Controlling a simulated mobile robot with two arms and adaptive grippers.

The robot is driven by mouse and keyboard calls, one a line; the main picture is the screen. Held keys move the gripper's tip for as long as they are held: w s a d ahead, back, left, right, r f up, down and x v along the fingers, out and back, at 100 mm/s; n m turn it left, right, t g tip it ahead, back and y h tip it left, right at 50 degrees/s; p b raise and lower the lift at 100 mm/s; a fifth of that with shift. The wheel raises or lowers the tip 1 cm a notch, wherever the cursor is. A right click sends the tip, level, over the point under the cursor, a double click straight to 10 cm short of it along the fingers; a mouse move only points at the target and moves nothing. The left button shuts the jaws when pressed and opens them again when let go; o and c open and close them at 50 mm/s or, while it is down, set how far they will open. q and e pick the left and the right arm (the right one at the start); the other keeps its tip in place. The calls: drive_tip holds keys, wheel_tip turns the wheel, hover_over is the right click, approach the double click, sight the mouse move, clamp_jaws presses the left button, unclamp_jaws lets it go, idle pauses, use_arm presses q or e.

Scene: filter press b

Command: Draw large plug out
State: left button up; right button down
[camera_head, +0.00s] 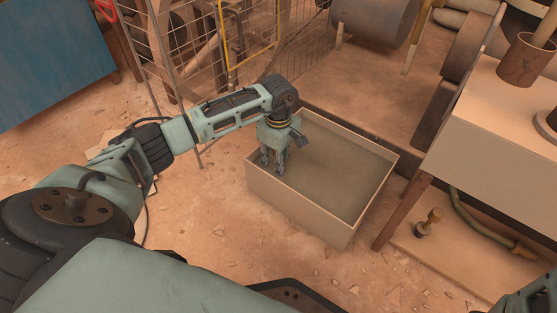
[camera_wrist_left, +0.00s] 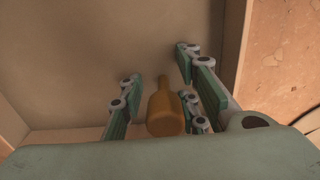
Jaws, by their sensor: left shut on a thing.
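My left gripper (camera_head: 273,165) points down inside the tray (camera_head: 300,203), near its left corner. In the left wrist view, an orange-brown, bottle-shaped plug (camera_wrist_left: 166,112) lies between the fingers of my left gripper (camera_wrist_left: 158,95), which is shut on it. Its narrow end points away from the wrist, toward the tray's floor. I cannot tell whether that end touches the floor or sits in a hole. In the head view the gripper hides the plug. Only a bit of my right arm shows at the bottom right corner; its gripper is not visible.
A table (camera_head: 500,120) with a brown pot (camera_head: 525,60) stands at the right. On its lower shelf are a knobbed fitting (camera_head: 429,222) and a green hose (camera_head: 480,219). A wire fence (camera_head: 195,50) and a roller (camera_head: 375,18) are behind the tray. Rubble litters the floor.

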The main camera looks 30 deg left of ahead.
use_arm(q)
drive_tip(key=shift+r+p, duration=1.75)
drive_tip(key=shift+r, duration=0.45)
drive_tip(key=shift+r+p, duration=0.9)
drive_tip(key=shift+r, duration=0.1)
